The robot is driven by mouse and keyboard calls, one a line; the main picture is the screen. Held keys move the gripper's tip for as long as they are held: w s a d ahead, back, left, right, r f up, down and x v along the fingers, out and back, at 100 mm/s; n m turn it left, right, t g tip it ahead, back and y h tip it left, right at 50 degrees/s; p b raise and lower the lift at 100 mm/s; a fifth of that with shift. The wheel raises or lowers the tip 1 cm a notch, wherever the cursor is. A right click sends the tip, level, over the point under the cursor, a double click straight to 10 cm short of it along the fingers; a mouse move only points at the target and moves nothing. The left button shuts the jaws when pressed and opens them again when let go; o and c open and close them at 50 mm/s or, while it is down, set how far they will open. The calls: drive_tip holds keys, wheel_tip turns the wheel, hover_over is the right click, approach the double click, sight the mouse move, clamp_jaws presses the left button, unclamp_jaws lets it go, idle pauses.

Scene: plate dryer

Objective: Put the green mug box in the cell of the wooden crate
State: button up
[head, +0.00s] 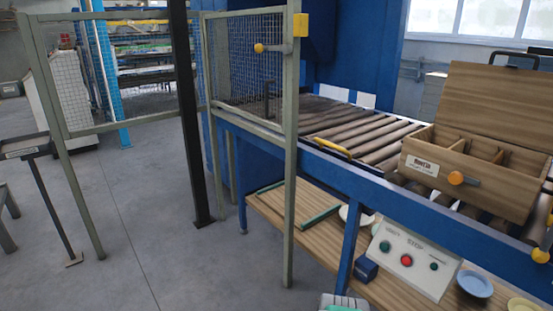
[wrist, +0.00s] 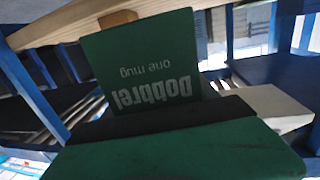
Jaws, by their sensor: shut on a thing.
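The green mug box (wrist: 135,60) shows close up in the wrist view, with upside-down lettering "Dobbrel one mug". My gripper (wrist: 160,115) is shut on it; a dark strip and a wide green slab lie across the box's near part, and the second finger is not distinct. The wooden crate (head: 462,190) stands on the roller conveyor at the right of the head view. Its lid is raised at the back, and dividers split its inside into cells. The cell floors are hidden by the front wall. A small white and green piece at the head view's bottom edge is unclear.
The roller conveyor (head: 380,150) has a blue frame. Below it, a wooden shelf (head: 310,232) carries a control panel (head: 410,257) and a blue dish (head: 475,284). A mesh fence with a post (head: 292,160) stands left of the conveyor. Grey floor is open farther left.

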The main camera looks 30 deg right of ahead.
drive_tip(key=shift+s+a+r, duration=0.25)
drive_tip(key=shift+s+a, duration=0.15)
drive_tip(key=shift+s, duration=0.05)
drive_tip(key=shift+s+a+r, duration=0.2)
drive_tip(key=shift+s+a, duration=0.2)
drive_tip(key=shift+s, duration=0.05)
drive_tip(key=a+r, duration=0.1)
drive_tip(key=w+a+r, duration=0.1)
drive_tip(key=shift+w+r, duration=0.2)
drive_tip(key=shift+r, duration=0.1)
drive_tip(key=w+a+r+n+t+y, duration=0.4)
drive_tip(key=w+a+r+n+t, duration=0.55)
drive_tip(key=w+a+r, duration=1.15)
drive_tip(key=w+a+r+n+t+y, duration=0.35)
drive_tip(key=a+r, duration=0.45)
drive_tip(key=a, duration=0.4)
drive_tip(key=w+a+r+n+t+y, duration=0.2)
drive_tip(key=w+a+r+t+y, duration=0.4)
drive_tip(key=a, duration=0.6)
wheel_tip(320, 180, up, 19)
drive_tip(key=w+g+h+p, duration=0.1)
drive_tip(key=g+p, duration=0.1)
drive_tip(key=p, duration=2.8)
drive_tip(key=shift+w+a+f, duration=0.2)
